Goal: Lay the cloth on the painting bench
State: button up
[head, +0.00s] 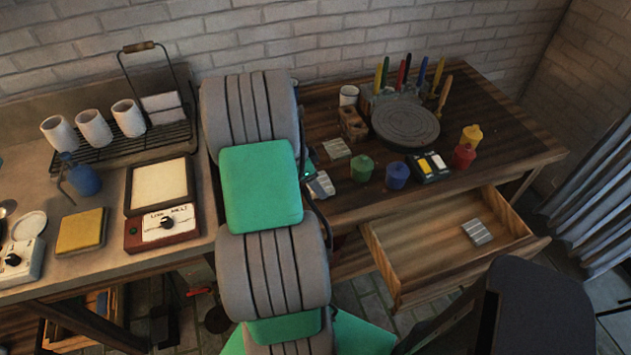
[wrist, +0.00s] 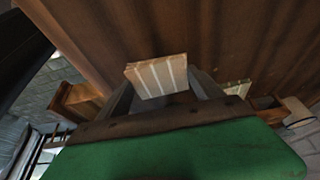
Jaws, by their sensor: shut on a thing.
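My gripper (wrist: 163,88) is shut on a small folded cloth (wrist: 155,74) with pale stripes, seen between its fingers in the wrist view. In the head view the held cloth (head: 321,186) shows at the left front of the wooden painting bench (head: 520,140), while my arm hides most of the gripper. Bench wood lies beneath it; I cannot tell whether the cloth touches. Another striped folded cloth (head: 336,148), greenish, lies flat on the bench just behind it and is partly visible in the wrist view (wrist: 238,87).
An open drawer (head: 415,258) below the bench front holds a grey striped cloth (head: 477,232). On the bench are a turntable (head: 405,124), a green pot (head: 361,167), a blue pot (head: 396,175), a mug (head: 349,95) and upright tools. A chair (head: 530,310) stands in front.

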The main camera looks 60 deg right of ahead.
jog(key=shift+f, duration=0.75)
jog(key=shift+f, duration=0.25)
jog(key=o, duration=1.3)
jog(key=shift+r, duration=0.15)
